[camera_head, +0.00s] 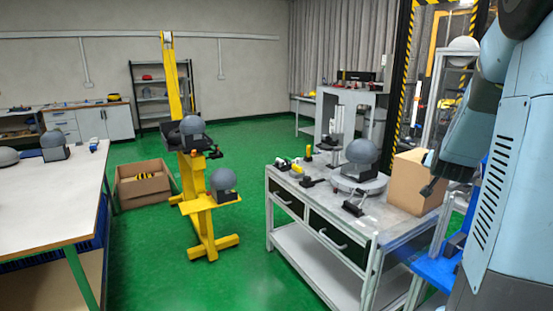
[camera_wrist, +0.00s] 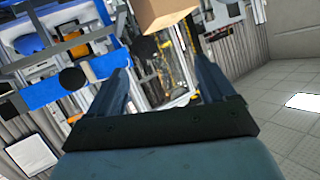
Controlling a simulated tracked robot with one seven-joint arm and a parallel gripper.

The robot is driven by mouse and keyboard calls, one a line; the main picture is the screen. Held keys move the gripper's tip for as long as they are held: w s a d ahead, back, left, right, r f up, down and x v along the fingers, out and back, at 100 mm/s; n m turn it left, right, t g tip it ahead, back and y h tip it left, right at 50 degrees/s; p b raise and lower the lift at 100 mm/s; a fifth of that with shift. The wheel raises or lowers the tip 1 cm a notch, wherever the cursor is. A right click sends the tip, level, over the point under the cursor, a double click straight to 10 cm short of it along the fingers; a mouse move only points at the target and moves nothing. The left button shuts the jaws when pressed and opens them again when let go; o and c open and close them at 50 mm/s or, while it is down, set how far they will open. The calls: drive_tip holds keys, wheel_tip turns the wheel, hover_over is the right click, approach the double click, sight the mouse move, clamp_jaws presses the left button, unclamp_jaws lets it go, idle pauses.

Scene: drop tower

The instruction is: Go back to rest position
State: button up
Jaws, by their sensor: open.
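My gripper (camera_wrist: 160,75) is open and empty in the wrist view, its two dark fingers spread apart with nothing between them at close range. In the head view my gripper (camera_head: 432,183) shows small and dark at the end of my arm on the right. It is in front of the cardboard box (camera_head: 408,182) on the metal workbench; I cannot tell whether they touch. The box also shows at the top of the wrist view (camera_wrist: 165,12). The wrist view is strongly tilted.
The workbench (camera_head: 328,219) bears a grey sphere (camera_head: 361,151) on a round stand and small tools. A yellow stand (camera_head: 205,215) holds grey spheres. A white table (camera_head: 50,200) stands at left, an open carton (camera_head: 143,184) behind.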

drive_tip(key=s+a+r+n+g+y, duration=0.1)
drive_tip(key=s+a+y, duration=0.15)
drive_tip(key=a, duration=0.35)
drive_tip(key=s+a+r+n+y, duration=0.1)
drive_tip(key=s+a+r+n, duration=0.1)
drive_tip(key=s+a, duration=0.3)
drive_tip(key=s+a+r+n+g+y, duration=0.1)
drive_tip(key=s+a+y, duration=0.1)
drive_tip(key=a, duration=0.5)
drive_tip(key=s+a+n+g+y, duration=0.1)
drive_tip(key=s+a+n+g, duration=0.1)
drive_tip(key=s+a, duration=0.3)
drive_tip(key=s+a+n+g, duration=0.2)
drive_tip(key=s+a, duration=0.4)
drive_tip(key=s, duration=0.7)
drive_tip(key=shift+s+a+n+y, duration=0.25)
drive_tip(key=shift+n+y, duration=0.1)
drive_tip(key=shift+n, duration=0.15)
drive_tip(key=shift+c, duration=0.5)
